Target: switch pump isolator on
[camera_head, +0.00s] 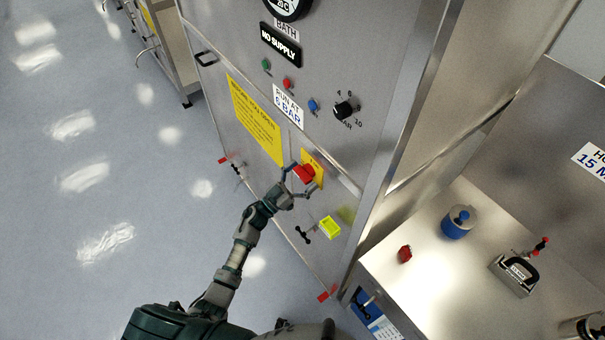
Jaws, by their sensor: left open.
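The pump isolator shows as a red rotary handle (304,173) on a yellow plate (313,160), low on the steel cabinet front. My left gripper (302,184) is open, with its fingers at either side of the red handle. I cannot tell whether the fingers touch it. The gripper covers part of the handle's lower side, and the handle's exact setting is too small to read. My right gripper is not in view.
Above are a black dial knob (344,109) and blue (313,105), red (287,83) and green (266,64) buttons. A yellow-green block (330,227) sits below right. A steel bench at right holds a blue weight (459,221) and a red item (404,254). Floor at left is clear.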

